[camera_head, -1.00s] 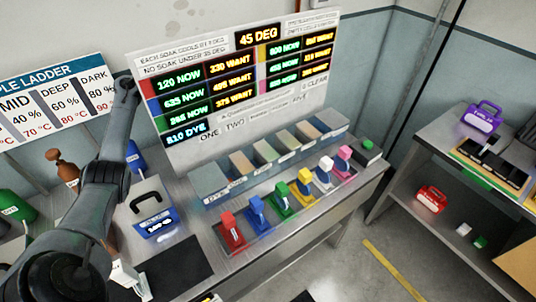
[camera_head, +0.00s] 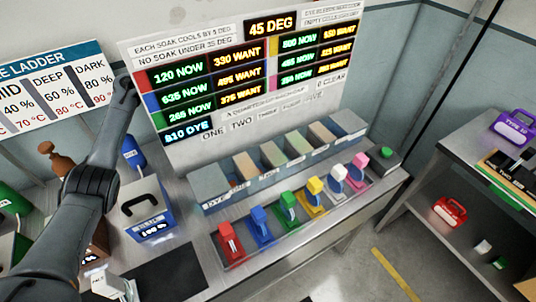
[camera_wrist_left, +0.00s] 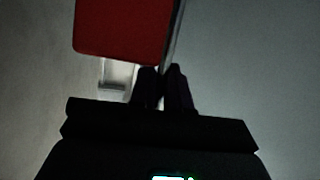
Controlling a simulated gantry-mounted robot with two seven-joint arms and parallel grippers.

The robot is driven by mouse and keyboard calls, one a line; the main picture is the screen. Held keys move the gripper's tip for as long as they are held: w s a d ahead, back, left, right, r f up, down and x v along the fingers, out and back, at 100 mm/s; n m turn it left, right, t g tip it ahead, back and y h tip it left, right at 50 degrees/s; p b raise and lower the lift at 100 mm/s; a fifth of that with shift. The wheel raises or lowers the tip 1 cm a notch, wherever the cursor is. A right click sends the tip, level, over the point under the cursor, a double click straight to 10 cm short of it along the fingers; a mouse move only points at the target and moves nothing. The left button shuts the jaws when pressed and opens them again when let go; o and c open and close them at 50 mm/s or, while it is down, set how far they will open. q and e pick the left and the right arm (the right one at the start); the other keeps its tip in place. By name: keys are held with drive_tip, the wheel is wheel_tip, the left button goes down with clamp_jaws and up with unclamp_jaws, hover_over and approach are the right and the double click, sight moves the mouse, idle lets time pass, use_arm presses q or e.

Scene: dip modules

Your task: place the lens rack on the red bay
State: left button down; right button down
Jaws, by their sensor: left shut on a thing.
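In the left wrist view my left gripper (camera_wrist_left: 162,88) is shut, its dark fingertips at the near end of a thin pale edge. A flat red face (camera_wrist_left: 120,28) fills the view just beyond and left of the fingertips. I take the held piece to be the lens rack, but its full shape is not clear. A small pale metal piece (camera_wrist_left: 116,75) shows below the red face. The head view shows my left arm, but its gripper cannot be made out. The red bay (camera_head: 229,244) is at the left end of the bay row on the bench. My right gripper is not in view.
Blue, green, yellow, white and pink bays continue the row rightward, with open tanks (camera_head: 245,166) behind. A blue box with a black handle (camera_head: 148,218) stands left of the row. A dark mat (camera_head: 168,275) lies in front. A pale item (camera_head: 108,284) is at lower left.

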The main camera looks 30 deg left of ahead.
use_arm(q)
drive_tip(key=shift+w+d+f+b, duration=0.2)
drive_tip(key=shift+f+b, duration=0.15)
drive_tip(key=shift+f, duration=0.75)
drive_tip(key=shift+w+d+f+b, duration=0.15)
drive_tip(key=shift+f+b, duration=0.25)
drive_tip(key=shift+f, duration=0.65)
drive_tip(key=shift+w+d+f+b, duration=0.1)
drive_tip(key=shift+w+f+b, duration=0.2)
drive_tip(key=shift+f, duration=0.9)
drive_tip(key=c, duration=1.1)
unclamp_jaws()
